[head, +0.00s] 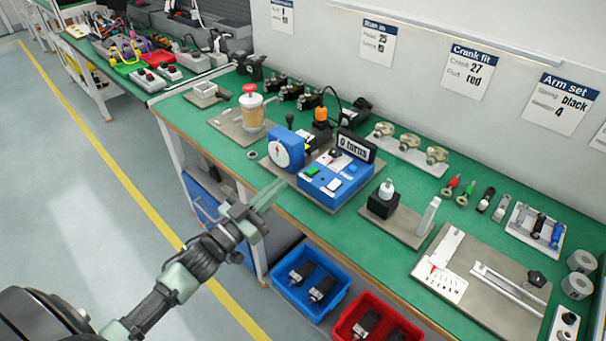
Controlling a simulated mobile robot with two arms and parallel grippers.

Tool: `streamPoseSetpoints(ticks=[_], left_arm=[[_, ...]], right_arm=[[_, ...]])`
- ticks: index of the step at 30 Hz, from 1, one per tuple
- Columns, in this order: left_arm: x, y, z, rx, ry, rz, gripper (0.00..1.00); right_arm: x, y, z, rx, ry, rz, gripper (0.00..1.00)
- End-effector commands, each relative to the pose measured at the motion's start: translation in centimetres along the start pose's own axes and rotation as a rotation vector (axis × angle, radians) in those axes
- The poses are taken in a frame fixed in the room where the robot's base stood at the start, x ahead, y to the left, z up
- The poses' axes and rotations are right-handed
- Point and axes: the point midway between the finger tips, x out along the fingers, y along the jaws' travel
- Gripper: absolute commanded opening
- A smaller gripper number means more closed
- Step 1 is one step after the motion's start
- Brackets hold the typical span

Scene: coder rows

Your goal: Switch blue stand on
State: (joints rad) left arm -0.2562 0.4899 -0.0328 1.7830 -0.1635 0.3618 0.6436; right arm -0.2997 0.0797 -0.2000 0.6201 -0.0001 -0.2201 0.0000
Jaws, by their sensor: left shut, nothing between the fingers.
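The blue stand (322,192) sits near the front edge of the green bench, in the middle of the head view. Its top carries a green button, a white block and small dark and red parts. A display (356,146) at its back reads "0 turns". A blue round dial unit (286,150) with a white face stands at its left. My left gripper (277,189) is shut and empty, its pale fingers pointing at the bench's front edge, left of the blue stand and apart from its buttons. My right gripper is out of view.
A black block with a white knob (385,200) stands right of the blue stand. A jar with a red knob (251,108) stands to the left. Blue (297,309) and red (350,318) bins sit below the bench edge. Open floor lies left.

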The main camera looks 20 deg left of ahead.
Motion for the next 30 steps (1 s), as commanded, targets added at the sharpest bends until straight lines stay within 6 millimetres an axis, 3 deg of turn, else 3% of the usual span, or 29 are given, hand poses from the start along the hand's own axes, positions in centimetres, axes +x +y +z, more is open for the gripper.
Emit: streamPoseSetpoints(ticks=[14,17,29,30], left_arm=[[0.7,0.0,-0.2,0.001,0.007,0.005,0.0],[2.0,0.0,-0.3,0.001,0.009,0.005,0.0],[10.4,0.0,-0.4,0.0,0.008,0.004,0.0],[9.9,0.1,0.8,-0.003,0.001,0.003,0.0]], right_arm=[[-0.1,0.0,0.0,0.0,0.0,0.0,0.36],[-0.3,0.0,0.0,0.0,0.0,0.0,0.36],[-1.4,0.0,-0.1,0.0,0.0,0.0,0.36],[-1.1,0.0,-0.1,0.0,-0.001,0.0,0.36]])
